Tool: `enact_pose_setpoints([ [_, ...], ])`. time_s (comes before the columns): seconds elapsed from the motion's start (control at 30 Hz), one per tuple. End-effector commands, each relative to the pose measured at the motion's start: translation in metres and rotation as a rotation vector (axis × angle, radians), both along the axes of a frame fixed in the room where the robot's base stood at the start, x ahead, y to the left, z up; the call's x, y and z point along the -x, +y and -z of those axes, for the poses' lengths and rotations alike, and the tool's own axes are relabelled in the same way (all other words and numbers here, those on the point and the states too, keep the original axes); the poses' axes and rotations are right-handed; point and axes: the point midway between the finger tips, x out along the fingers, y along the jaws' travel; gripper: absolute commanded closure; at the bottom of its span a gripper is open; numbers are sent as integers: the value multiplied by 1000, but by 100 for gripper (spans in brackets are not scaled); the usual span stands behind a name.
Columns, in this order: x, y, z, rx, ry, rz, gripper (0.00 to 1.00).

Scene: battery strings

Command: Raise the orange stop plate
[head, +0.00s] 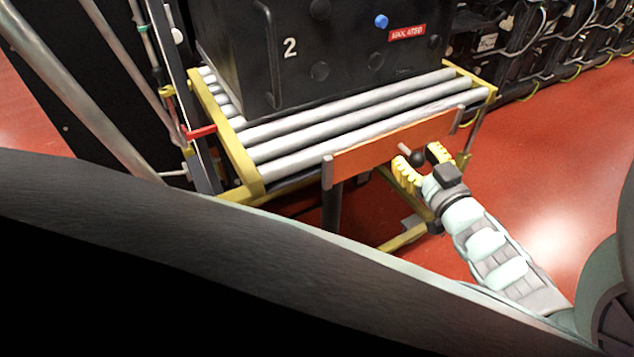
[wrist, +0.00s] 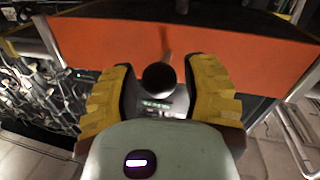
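The orange stop plate (head: 390,147) stands across the front end of the roller table in the head view. It fills the upper part of the wrist view (wrist: 90,50). A dark round knob (head: 417,158) sticks out from the plate on a short rod. My gripper (head: 421,160) has its yellow ribbed fingers apart, one on each side of the knob. In the wrist view the knob (wrist: 158,77) lies between the two fingers, with visible gaps on both sides. My gripper is open and does not grasp the knob.
A black battery box (head: 330,45) marked 2 rests on the rollers (head: 330,126) behind the plate. The rollers sit in a yellow frame (head: 237,160). A red lever (head: 200,132) is at the left. Red floor (head: 545,150) is open at the right.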

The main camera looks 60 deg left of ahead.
Motion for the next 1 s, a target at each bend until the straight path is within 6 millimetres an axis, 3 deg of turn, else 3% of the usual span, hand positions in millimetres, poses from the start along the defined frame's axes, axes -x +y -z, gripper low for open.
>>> enact_pose_setpoints([
  [0.07, 0, 0, 0, 0, 0, -1, 64],
  [0.4, 0, 0, 0, 0, 0, -1, 99],
  [0.7, 0, 0, -5, 0, 0, 0, 100],
  [1.0, 0, 0, -51, -5, -3, -3, 100],
])
